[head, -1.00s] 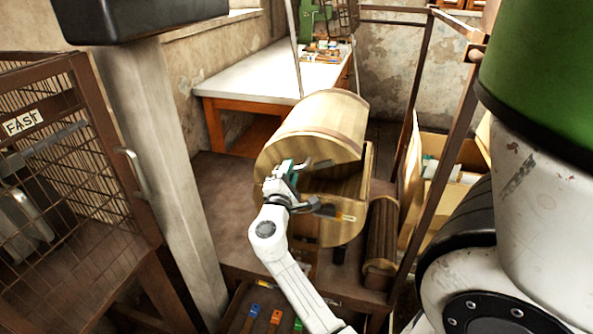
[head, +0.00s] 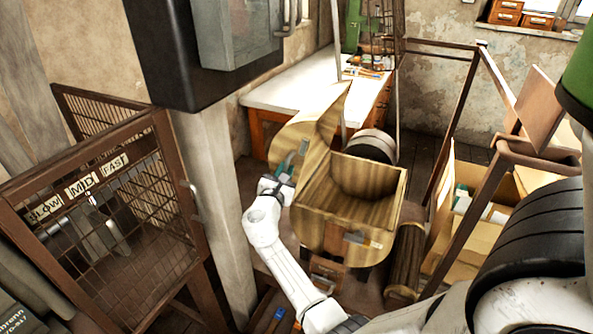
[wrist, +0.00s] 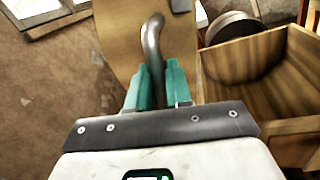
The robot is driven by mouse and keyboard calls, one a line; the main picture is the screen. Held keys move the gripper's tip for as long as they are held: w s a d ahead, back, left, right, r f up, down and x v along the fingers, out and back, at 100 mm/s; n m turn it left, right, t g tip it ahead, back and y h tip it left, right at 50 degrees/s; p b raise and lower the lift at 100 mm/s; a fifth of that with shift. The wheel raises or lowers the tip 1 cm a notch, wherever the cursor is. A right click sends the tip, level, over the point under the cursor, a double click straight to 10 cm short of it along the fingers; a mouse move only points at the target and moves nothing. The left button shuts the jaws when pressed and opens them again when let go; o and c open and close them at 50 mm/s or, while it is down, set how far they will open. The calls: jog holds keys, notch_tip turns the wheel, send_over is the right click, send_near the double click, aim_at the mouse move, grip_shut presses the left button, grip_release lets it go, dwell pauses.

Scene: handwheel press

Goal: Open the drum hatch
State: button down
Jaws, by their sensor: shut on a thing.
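The wooden drum (head: 385,215) stands at the middle of the head view, its box-like inside showing through a wide opening. Its curved wooden hatch (head: 318,128) is swung up and over to the left of the opening. In the wrist view the hatch (wrist: 118,30) is a pale wooden surface behind a bent grey metal handle (wrist: 152,38). My gripper (head: 293,163) is at the drum's left side. In the wrist view its green fingers (wrist: 158,78) are shut on the handle. The handle's lower end is hidden between the fingers.
A caged cabinet (head: 120,215) with speed labels and a grey post (head: 215,180) stand to the left. A white-topped workbench (head: 290,93) is behind. A metal frame (head: 455,130) and an open cardboard box (head: 450,235) are at the right.

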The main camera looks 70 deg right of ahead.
jog(key=shift+w+d+r+n+p, duration=0.15)
jog(key=shift+w+n+p, duration=0.3)
jog(key=shift+w+n, duration=0.8)
jog(key=shift+w+m, duration=0.25)
jog(key=c, duration=1.2)
grip_release()
jog(key=shift+s+f, duration=0.1)
jog(key=shift+f, duration=0.1)
send_near(280, 160)
jog(key=a, duration=0.5)
jog(key=shift+s+f, duration=0.1)
jog(key=shift+s, duration=0.1)
